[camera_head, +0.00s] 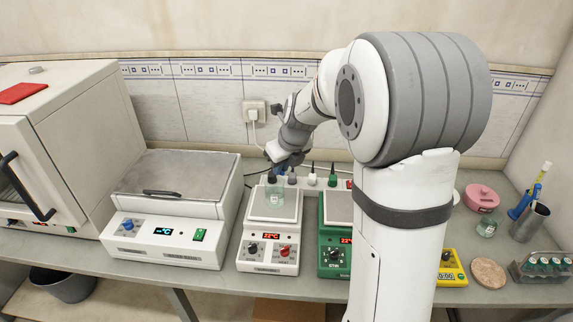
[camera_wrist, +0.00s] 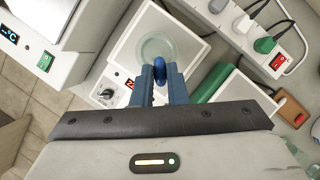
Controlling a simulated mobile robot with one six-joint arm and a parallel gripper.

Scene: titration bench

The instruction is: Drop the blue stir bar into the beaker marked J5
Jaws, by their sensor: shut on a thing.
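My gripper (camera_wrist: 160,72) is shut on the blue stir bar (camera_wrist: 159,69), which shows as a small dark blue shape between the blue fingers in the wrist view. In the head view my gripper (camera_head: 283,170) is above the white stirrer, just over a clear glass beaker (camera_head: 275,195). This beaker stands upright on the white stirrer's plate. Its round rim (camera_wrist: 152,46) shows just beyond the fingertips in the wrist view, overlapping them slightly. A second small glass beaker (camera_head: 487,228) stands on the bench at the right. I cannot read a J5 mark on either beaker.
The white stirrer (camera_head: 268,250) stands between a grey-lidded device (camera_head: 163,225) and a green stirrer (camera_head: 334,256). A power strip (camera_head: 318,182) with plugs lies behind. At the right are a pink container (camera_head: 481,198), a dark cup (camera_head: 530,224), a vial rack (camera_head: 543,267) and a cork disc (camera_head: 488,273).

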